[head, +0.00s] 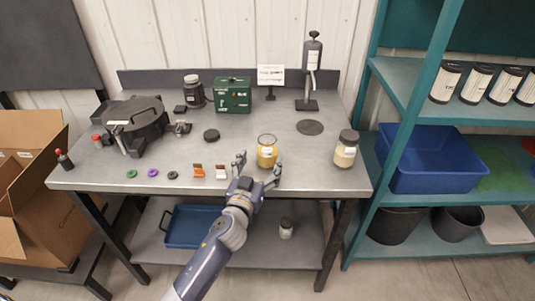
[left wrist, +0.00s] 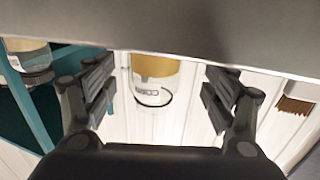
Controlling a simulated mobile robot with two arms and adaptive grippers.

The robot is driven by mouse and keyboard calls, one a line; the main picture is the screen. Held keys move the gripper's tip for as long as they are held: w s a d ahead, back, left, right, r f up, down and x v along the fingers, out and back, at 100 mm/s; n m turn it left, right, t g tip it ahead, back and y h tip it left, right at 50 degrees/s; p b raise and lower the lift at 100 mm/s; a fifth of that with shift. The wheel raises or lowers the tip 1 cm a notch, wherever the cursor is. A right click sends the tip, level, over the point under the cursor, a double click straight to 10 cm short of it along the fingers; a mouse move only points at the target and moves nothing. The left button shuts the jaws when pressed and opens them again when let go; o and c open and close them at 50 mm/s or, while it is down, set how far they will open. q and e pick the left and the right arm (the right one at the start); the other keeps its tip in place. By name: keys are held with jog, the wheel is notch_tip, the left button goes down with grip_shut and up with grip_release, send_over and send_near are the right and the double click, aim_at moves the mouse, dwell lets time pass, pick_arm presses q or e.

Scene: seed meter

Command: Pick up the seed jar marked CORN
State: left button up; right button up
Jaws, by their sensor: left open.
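A clear, lidless jar of yellow contents (head: 267,152) stands upright near the front middle of the grey workbench (head: 225,150). My left gripper (head: 259,166) is open and empty, its two fingers to the left and right of the jar's near side. In the left wrist view the jar (left wrist: 153,84) appears centred between the open fingers (left wrist: 158,92), with a gap on both sides. It bears a small dark marking too blurred to read surely. My right gripper is not in view.
A dark-lidded jar (head: 345,150) stands to the right. A dark lid (head: 211,135) and orange and white pieces (head: 197,171) lie to the left. Behind are a green box (head: 233,95) and a pump stand (head: 310,75). A teal shelf (head: 415,100) is at the right.

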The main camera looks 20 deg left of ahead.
aim_at(264, 156)
pick_arm(q)
jog(key=shift+w+r, duration=0.2)
jog(key=shift+w, duration=0.2)
jog(key=shift+w+d+r+p, duration=0.15)
jog(key=shift+w+r+p, duration=0.15)
jog(key=shift+w, duration=0.3)
jog(key=shift+w+d+r+p, duration=0.15)
jog(key=shift+w+p, duration=0.2)
jog(key=shift+w, duration=0.25)
jog(key=shift+w+f, duration=0.3)
jog(key=shift+w, duration=0.75)
jog(key=shift+s, duration=0.1)
jog(key=shift+c, duration=1.4)
jog(key=c, duration=1.1)
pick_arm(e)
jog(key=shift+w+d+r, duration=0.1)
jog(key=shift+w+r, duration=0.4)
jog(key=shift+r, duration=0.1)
